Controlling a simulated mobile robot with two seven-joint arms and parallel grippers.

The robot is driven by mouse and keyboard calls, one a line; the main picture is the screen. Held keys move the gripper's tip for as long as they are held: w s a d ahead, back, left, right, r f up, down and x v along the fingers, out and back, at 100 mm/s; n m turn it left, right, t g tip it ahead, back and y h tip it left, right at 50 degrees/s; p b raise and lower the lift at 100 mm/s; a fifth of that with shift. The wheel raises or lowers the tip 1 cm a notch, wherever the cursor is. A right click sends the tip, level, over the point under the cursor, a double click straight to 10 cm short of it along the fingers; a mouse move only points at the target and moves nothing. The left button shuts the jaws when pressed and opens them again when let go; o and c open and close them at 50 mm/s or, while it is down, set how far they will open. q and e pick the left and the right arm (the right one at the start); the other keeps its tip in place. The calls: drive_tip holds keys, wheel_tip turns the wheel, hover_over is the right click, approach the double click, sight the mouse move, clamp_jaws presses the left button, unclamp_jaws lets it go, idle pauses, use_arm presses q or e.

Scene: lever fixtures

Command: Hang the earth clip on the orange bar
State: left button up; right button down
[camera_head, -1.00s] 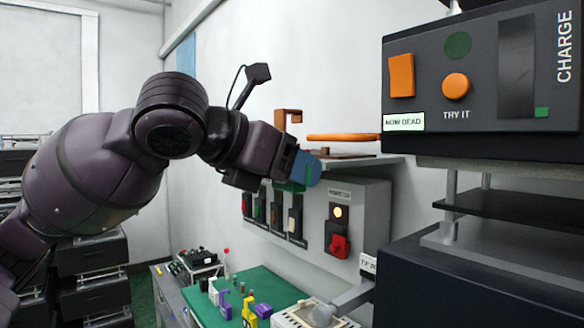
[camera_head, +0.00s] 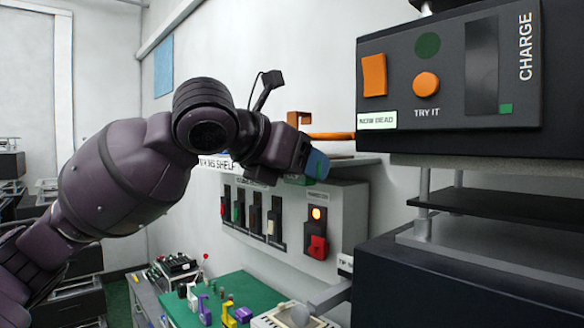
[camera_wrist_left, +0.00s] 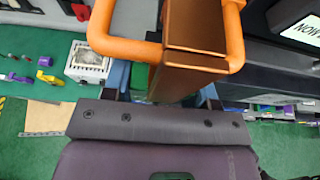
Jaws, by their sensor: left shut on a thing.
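The earth clip (camera_head: 298,118) appears as a copper-brown hook standing above my left gripper (camera_head: 316,164). In the left wrist view the clip (camera_wrist_left: 195,45) is a tall brown block between the fingers of my left gripper (camera_wrist_left: 165,85), which is shut on it. The orange bar (camera_head: 331,136) lies level just right of the hook in the head view. In the left wrist view the bar (camera_wrist_left: 122,47) is a rounded loop, and the clip covers its middle. I cannot tell whether the hook is over the bar or only beside it. My right gripper is not in view.
A shelf (camera_head: 345,159) is behind the gripper, with a grey switch panel (camera_head: 345,215) below it. The black CHARGE unit (camera_head: 450,75) stands close at right, hiding the bar's right end. A green bench mat (camera_head: 235,295) with small parts lies below.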

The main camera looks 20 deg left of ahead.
use_arm(q)
drive_tip(key=shift+w+d+f+b, duration=0.15)
drive_tip(key=shift+w+f, duration=0.1)
drive_tip(key=shift+f, duration=0.25)
drive_tip(key=shift+w+d+f+b, duration=0.15)
drive_tip(key=shift+w+f, duration=0.05)
drive_tip(key=shift+f, duration=0.3)
drive_tip(key=o, duration=1)
drive_tip(key=b+v, duration=0.1)
drive_tip(key=v, duration=1)
